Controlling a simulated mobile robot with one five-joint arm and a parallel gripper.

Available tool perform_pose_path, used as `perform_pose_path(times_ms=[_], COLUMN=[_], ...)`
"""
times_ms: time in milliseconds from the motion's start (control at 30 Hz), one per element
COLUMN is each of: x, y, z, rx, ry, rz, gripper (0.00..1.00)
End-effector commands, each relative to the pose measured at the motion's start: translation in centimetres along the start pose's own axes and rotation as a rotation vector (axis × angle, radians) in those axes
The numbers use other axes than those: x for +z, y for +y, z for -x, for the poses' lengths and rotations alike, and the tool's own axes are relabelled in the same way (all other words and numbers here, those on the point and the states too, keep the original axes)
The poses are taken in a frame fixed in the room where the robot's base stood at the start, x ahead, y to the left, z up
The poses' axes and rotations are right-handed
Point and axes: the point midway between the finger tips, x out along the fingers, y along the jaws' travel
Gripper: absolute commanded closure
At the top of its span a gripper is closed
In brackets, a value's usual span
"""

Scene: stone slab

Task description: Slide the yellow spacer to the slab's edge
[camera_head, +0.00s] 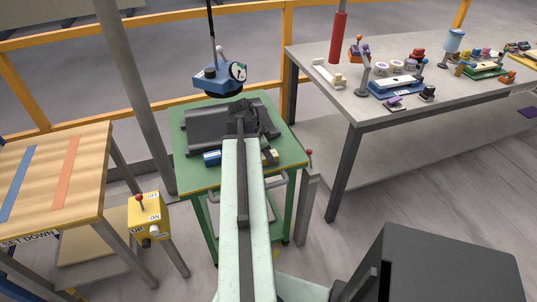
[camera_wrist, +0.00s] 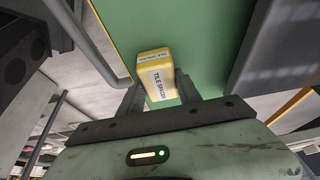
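The yellow spacer (camera_wrist: 160,82) shows in the wrist view as a small block with white labels, one reading like "TILE SPACER". Behind it is the green table top, close to the table's edge. My gripper (camera_wrist: 164,88) has one dark finger on each side of the spacer. Both fingers look very near it, but I cannot tell whether they press on it. A dark grey slab (camera_head: 204,128) lies on the table, partly hidden by my arm.
A blue device (camera_head: 217,82) hangs behind. A wooden table (camera_head: 85,150) stands left, a yellow switch box (camera_head: 146,215) before it. A crowded grey bench (camera_head: 325,102) stands right.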

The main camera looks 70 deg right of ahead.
Motion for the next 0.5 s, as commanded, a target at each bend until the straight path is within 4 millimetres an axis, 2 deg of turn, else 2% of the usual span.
perform_pose_path(times_ms=[33,67,267,500], x=[0.0,0.0,0.0,-0.1], y=[0.0,0.0,-0.4,-1.8], z=[0.0,0.0,0.0,0.0], rx=[0.0,0.0,0.0,0.0], ry=[0.0,0.0,0.0,0.0], rz=[0.0,0.0,0.0,-0.001], gripper=[0.95,1.0,1.0,1.0])
